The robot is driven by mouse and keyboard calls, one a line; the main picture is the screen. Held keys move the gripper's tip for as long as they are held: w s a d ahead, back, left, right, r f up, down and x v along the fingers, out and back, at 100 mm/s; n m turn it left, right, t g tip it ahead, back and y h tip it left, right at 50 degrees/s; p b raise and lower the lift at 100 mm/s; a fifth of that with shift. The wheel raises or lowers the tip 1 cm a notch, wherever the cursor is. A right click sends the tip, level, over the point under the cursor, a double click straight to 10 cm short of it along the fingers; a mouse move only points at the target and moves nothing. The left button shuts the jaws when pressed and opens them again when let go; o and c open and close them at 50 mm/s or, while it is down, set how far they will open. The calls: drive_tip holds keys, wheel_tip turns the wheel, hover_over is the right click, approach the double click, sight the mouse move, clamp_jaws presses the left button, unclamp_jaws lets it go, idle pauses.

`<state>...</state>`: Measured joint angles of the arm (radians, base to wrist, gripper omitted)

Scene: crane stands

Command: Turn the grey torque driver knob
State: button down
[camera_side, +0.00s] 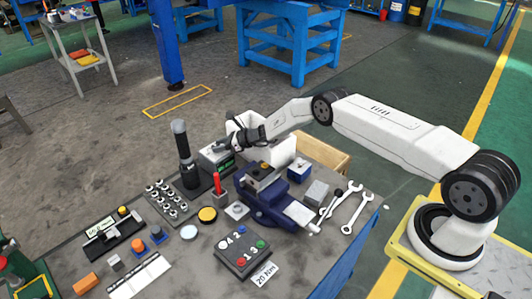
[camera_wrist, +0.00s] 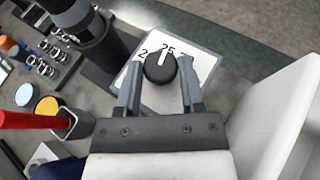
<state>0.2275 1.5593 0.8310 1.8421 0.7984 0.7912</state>
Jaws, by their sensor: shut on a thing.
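The dark grey torque driver knob (camera_wrist: 159,68) sits on a white dial plate (camera_wrist: 200,62) in the wrist view. Its white pointer line faces the printed "25"; a "2" shows to its left and other marks are partly covered. My gripper (camera_wrist: 160,66) has one finger on each side of the knob and is shut on it. In the side view, my gripper (camera_side: 226,144) reaches down to the grey driver box (camera_side: 214,161) at the back of the bench. The knob is hidden behind the fingers there.
A tall black cylinder (camera_side: 186,160) stands left of the box. A red-handled tool (camera_side: 217,184) stands upright in front. A blue vise (camera_side: 262,205), wrenches (camera_side: 350,205) and a "20 Nm" card (camera_side: 264,276) are nearer.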

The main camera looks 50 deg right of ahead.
drive_tip(key=shift+w+r+n+g+y, duration=0.15)
drive_tip(key=shift+w+n+g+y, duration=0.05)
drive_tip(key=shift+n+g+y, duration=0.7)
drive_tip(key=shift+c, duration=2)
unclamp_jaws()
drive_tip(key=shift+o, duration=0.9)
drive_tip(key=shift+s+d, duration=0.1)
drive_tip(key=shift+r, duration=0.1)
drive_tip(key=shift+r, duration=1.5)
drive_tip(key=s+r, duration=0.9)
drive_tip(key=s, duration=0.5)
drive_tip(key=shift+a+r, duration=0.35)
